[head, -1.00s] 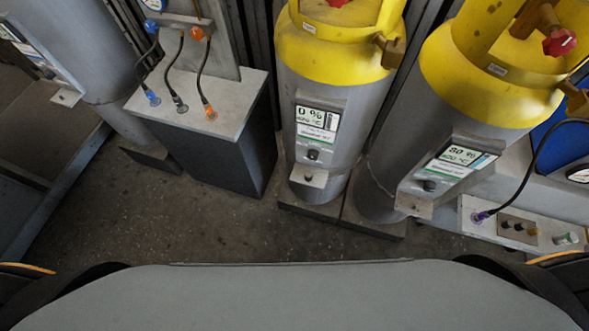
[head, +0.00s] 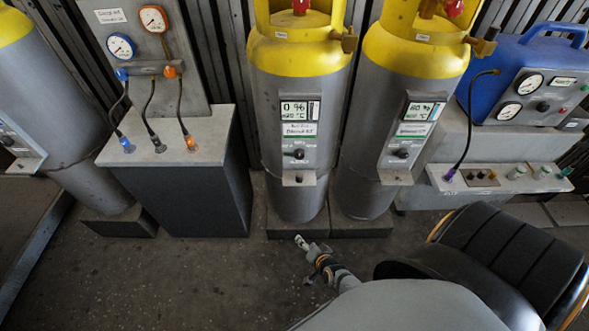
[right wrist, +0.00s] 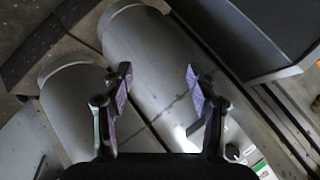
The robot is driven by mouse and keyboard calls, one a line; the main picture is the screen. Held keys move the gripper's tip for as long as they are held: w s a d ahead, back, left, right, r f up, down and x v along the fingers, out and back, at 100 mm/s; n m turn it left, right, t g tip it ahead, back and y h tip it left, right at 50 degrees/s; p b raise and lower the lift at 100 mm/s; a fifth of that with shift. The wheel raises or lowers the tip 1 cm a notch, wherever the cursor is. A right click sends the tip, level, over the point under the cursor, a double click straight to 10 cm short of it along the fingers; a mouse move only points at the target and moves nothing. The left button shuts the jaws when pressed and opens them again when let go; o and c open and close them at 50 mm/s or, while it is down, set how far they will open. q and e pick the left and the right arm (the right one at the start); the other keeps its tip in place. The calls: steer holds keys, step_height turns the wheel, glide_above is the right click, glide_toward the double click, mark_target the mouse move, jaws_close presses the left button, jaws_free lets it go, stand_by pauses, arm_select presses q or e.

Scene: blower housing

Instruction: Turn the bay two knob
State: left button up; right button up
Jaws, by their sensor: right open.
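Two grey cylinders with yellow tops stand side by side in the head view: the middle cylinder (head: 290,185) and the right cylinder (head: 362,185). Each has a display panel with a small dark knob below it: the middle knob (head: 299,153) and the right knob (head: 402,153). I cannot read which is bay two. My right gripper (head: 302,243) is low in front of the middle cylinder's base, apart from both knobs. In the right wrist view my right gripper (right wrist: 158,88) is open and empty, with grey cylinder bodies beyond its fingers. My left gripper is out of view.
A grey cabinet (head: 190,195) with two gauges above it and several hoses stands left of the cylinders. Another cylinder (head: 60,110) is at the far left. A blue gauge unit (head: 510,70) and a ledge with fittings (head: 480,178) are at right. The floor in front is clear.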

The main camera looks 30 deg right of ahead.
steer(key=w+d+r+m+t+h+b, duration=0.1)
steer(key=w+r+m+t+h+b, duration=0.15)
steer(key=w+r+m, duration=0.45)
steer(key=m+t+h+b, duration=0.3)
steer(key=m+h+b, duration=0.1)
steer(key=m, duration=0.7)
glide_toward(300, 157)
steer(key=shift+t, duration=0.25)
steer(key=x, duration=0.9)
steer(key=shift+f, duration=0.2)
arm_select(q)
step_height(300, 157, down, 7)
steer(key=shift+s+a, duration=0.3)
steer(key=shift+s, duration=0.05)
arm_select(e)
steer(key=shift+s, duration=0.1)
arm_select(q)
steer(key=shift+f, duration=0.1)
arm_select(e)
steer(key=shift+c, duration=0.2)
